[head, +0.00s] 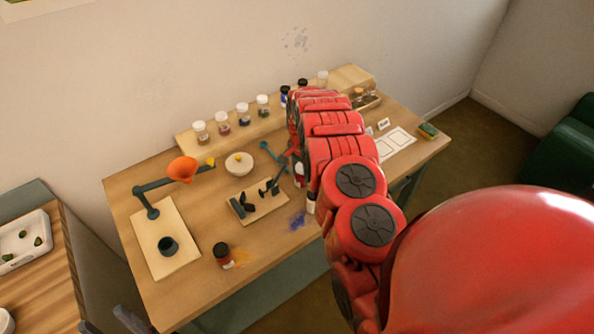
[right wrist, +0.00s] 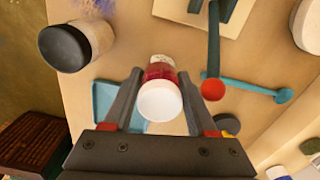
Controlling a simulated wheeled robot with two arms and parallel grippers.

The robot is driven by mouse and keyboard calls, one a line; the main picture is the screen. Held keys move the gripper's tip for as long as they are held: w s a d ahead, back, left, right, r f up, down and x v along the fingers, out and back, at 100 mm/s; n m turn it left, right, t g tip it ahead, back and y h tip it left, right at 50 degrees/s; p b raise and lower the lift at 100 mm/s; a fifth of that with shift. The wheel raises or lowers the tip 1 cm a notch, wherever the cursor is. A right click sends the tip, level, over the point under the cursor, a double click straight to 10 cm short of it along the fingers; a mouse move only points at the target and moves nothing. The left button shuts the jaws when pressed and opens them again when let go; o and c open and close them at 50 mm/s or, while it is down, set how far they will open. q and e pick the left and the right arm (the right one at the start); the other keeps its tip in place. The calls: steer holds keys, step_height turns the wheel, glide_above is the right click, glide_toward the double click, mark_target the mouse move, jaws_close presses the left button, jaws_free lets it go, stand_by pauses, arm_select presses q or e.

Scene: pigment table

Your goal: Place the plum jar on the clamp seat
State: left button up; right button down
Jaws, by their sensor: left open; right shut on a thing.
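The plum jar (right wrist: 160,72), with a white lid and dark red contents, is between the fingers of my right gripper (right wrist: 160,76) in the right wrist view. The right gripper is shut on it. In the head view, a small part of the jar (head: 299,172) shows beside my right arm, which hides most of that gripper. A wooden board with dark clamp-like parts (head: 231,214) lies left of the jar; I cannot tell which part is the clamp seat. My left gripper (head: 108,323) shows only as grey tips at the bottom left edge, open and away from the jar.
A black-capped jar (right wrist: 65,47) stands close to the held jar. A teal bar (right wrist: 250,88) and a red ball (right wrist: 212,89) are at its right. Several jars line the back shelf (head: 185,143).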

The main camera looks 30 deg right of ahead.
steer(key=shift+w+d, duration=0.15)
steer(key=shift+w, duration=0.45)
steer(key=shift+w+a+p, duration=0.2)
steer(key=shift+w+p, duration=0.2)
steer(key=shift+w, duration=0.15)
steer(key=shift+f, duration=0.55)
steer(key=shift+f, duration=0.2)
steer(key=shift+c, duration=1)
jaws_free()
steer(key=shift+r, duration=0.1)
